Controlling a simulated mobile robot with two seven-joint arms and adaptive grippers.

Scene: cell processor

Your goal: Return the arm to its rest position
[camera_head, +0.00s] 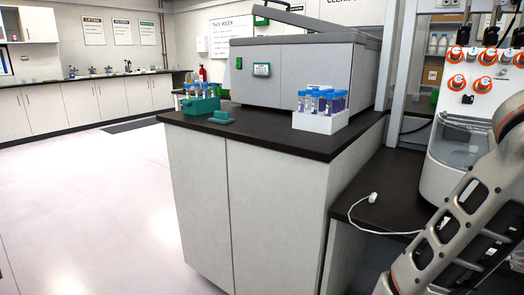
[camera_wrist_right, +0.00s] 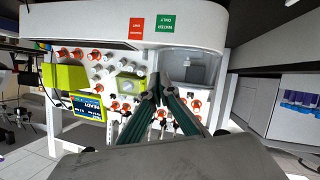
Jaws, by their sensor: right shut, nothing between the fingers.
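My right arm (camera_head: 455,225) comes in at the right edge of the head view, in front of the white machine (camera_head: 465,130) with orange-ringed knobs. Its gripper lies outside that view. In the right wrist view my right gripper (camera_wrist_right: 158,92) is shut, its two green fingers meeting at the tips with nothing between them. Beyond the fingers is the white machine's panel (camera_wrist_right: 125,20), with several orange-ringed knobs, a small screen (camera_wrist_right: 90,107) and a grey recess (camera_wrist_right: 195,68). From this view I cannot tell how far the fingertips are from the panel. My left gripper is not in view.
A dark-topped counter (camera_head: 260,138) holds a grey lidded device (camera_head: 290,85), a white rack (camera_head: 318,124) of blue-capped tubes and a green rack (camera_head: 190,105). A white cable (camera_head: 390,231) lies on the lower dark surface. The floor at left (camera_head: 90,205) is clear.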

